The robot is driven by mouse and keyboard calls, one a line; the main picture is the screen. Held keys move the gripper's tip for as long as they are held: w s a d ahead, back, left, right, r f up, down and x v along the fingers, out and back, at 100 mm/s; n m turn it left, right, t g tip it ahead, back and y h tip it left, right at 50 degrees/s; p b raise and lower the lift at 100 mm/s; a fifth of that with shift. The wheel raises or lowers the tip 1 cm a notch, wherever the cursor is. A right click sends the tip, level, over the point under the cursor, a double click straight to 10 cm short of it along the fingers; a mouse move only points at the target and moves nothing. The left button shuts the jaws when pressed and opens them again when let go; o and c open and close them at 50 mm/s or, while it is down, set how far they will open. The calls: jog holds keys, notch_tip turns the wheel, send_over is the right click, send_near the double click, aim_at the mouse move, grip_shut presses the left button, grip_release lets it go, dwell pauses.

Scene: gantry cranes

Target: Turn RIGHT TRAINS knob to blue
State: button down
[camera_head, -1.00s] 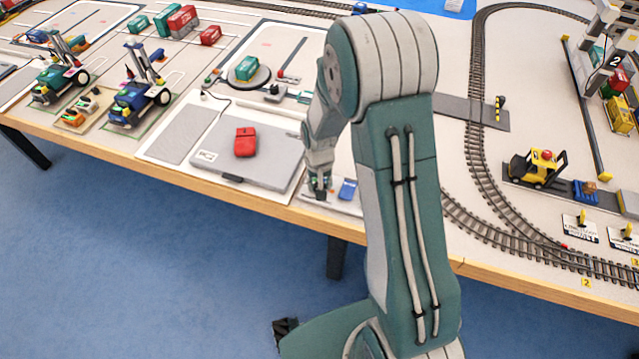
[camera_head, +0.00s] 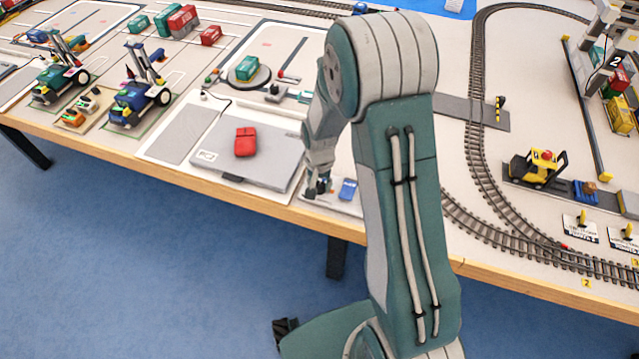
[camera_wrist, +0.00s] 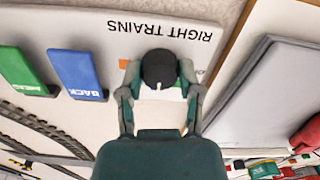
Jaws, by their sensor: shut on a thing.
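The black RIGHT TRAINS knob (camera_wrist: 159,66) sits on a white panel (camera_wrist: 120,28) in the wrist view, with its lettering upside down. Its short white pointer mark faces down the picture, toward my wrist. My gripper (camera_wrist: 159,74) is shut on the knob, one finger on each side. An orange patch (camera_wrist: 124,63) shows just left of the knob; other colour marks are partly hidden by the fingers. In the head view my gripper (camera_head: 318,189) is at the panel near the table's front edge, and the knob is hidden.
A blue BACK block (camera_wrist: 76,74) and a green block (camera_wrist: 22,68) stand left of the knob in the wrist view. Train tracks (camera_head: 490,190) run farther right.

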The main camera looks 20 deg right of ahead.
jog(key=shift+c, duration=1.9)
grip_release()
jog(key=shift+w, duration=0.25)
jog(key=shift+o, duration=0.6)
jog(key=shift+s, duration=0.1)
notch_tip(320, 180, up, 12)
notch_tip(320, 180, up, 8)
jog(key=n+t, duration=0.1)
jog(key=t, duration=0.1)
send_over(319, 184)
jog(key=s, duration=0.4)
jog(key=s+r+n+t, duration=0.1)
jog(key=s+r+n, duration=0.1)
jog(key=s+r, duration=0.3)
jog(key=s+r+n+t, duration=0.2)
jog(key=s+r, duration=0.3)
jog(key=s, duration=0.7)
jog(key=shift+s+r+t, duration=0.15)
jog(key=shift+r+t, duration=0.05)
jog(key=shift+t, duration=0.1)
